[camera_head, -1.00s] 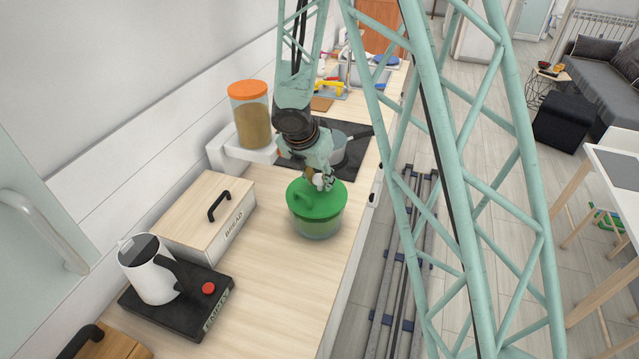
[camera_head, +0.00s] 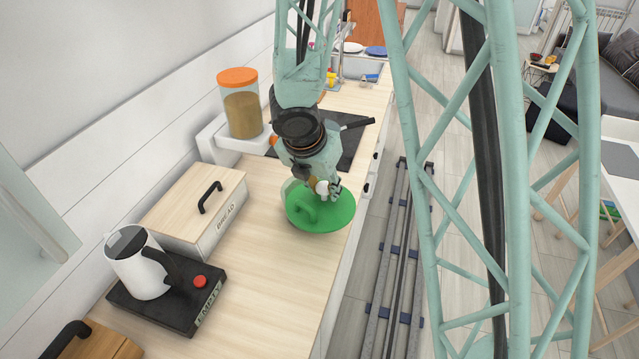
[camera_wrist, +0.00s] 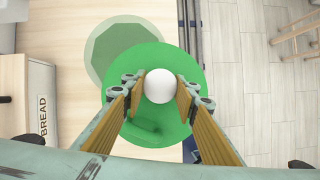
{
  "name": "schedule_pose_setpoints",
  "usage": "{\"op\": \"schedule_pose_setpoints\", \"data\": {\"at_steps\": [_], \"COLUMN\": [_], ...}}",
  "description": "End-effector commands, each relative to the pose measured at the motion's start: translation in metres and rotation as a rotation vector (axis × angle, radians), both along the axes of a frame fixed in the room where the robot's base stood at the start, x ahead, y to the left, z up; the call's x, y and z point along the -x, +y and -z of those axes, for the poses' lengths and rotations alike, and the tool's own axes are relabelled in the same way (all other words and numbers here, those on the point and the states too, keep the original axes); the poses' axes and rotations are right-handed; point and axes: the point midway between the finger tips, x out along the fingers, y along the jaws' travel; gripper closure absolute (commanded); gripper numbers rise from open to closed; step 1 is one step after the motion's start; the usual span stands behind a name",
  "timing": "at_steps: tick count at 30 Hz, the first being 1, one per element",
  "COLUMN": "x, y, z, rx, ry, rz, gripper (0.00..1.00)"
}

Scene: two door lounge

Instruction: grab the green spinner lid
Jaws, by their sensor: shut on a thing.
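The green spinner lid (camera_head: 322,216) is a round green disc with a white knob (camera_wrist: 160,86) and a moulded green handle shape on top. My gripper (camera_head: 328,187) is shut on the white knob, one finger pad on each side in the wrist view. The lid is raised and apart from the spinner bowl (camera_wrist: 101,54), which shows below it toward the upper left of the wrist view as a pale green rim around a darker green inside. In the head view the lid and gripper hide most of the bowl.
The wooden bread box (camera_head: 196,205) and a white kettle (camera_head: 136,263) on a black base stand left on the counter (camera_head: 262,262). An orange-lidded jar (camera_head: 241,104) and a black hob (camera_head: 352,142) with a pan handle are behind. The counter edge drops to floor on the right.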

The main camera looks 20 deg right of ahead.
Motion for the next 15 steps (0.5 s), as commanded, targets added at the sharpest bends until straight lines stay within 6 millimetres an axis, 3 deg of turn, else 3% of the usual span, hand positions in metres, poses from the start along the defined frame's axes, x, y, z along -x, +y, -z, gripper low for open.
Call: {"op": "schedule_pose_setpoints", "data": {"at_steps": [6, 15], "x": [0.026, 0.045], "y": [0.0, 0.0], "z": [-0.002, -0.005], "rx": [0.0, 0.0], "ry": [-0.001, -0.001], "rz": [0.0, -0.001], "gripper": [0.94, 0.94]}}
